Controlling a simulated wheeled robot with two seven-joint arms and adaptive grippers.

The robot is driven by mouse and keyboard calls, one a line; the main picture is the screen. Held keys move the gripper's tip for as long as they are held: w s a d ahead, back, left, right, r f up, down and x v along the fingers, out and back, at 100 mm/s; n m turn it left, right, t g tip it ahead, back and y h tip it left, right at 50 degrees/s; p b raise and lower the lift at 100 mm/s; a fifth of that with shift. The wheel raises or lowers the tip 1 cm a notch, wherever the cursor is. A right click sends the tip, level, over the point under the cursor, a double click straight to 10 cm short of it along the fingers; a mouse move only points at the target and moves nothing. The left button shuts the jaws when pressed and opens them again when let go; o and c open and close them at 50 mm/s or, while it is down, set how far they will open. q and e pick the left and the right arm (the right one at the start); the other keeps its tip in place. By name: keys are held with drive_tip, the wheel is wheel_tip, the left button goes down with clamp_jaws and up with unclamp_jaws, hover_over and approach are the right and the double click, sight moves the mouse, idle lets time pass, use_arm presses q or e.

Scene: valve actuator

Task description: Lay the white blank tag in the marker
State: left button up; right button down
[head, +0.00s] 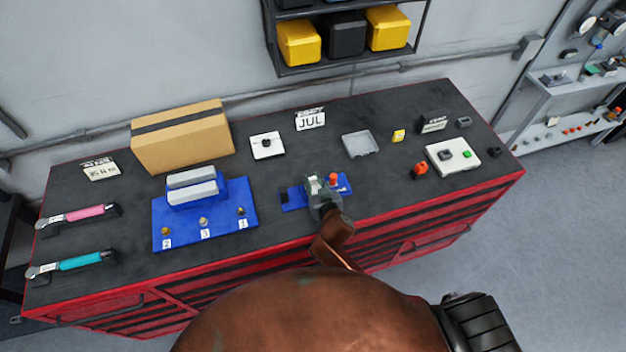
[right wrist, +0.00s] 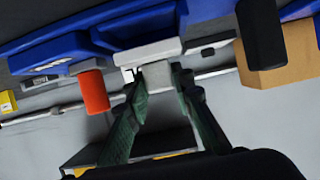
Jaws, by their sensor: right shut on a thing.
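The blue marker (head: 342,188) lies on the black bench top near its front edge; it also shows across the top of the right wrist view (right wrist: 120,28). It has an orange-red knob (right wrist: 94,91) and a white seat (right wrist: 148,52). My right gripper (head: 321,190) is over the marker. In the right wrist view its green fingers (right wrist: 158,80) are shut on the pale blank tag (right wrist: 157,76). The tag's far edge is at the white seat; I cannot tell if it touches or rests in it. My left gripper is not in view.
A blue stand (head: 205,225) with numbered places is left of the marker. A grey tray (head: 371,144), a white pad (head: 267,145) and a JUL calendar (head: 310,121) stand behind. A cardboard box (head: 180,145) and two torque wrenches (head: 80,214) are further left.

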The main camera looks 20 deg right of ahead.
drive_tip(key=shift+p, duration=0.45)
idle(1.1)
drive_tip(key=shift+f+b, duration=0.85)
drive_tip(key=shift+f, duration=0.35)
drive_tip(key=c, duration=1.6)
unclamp_jaws()
drive_tip(key=v, duration=1.2)
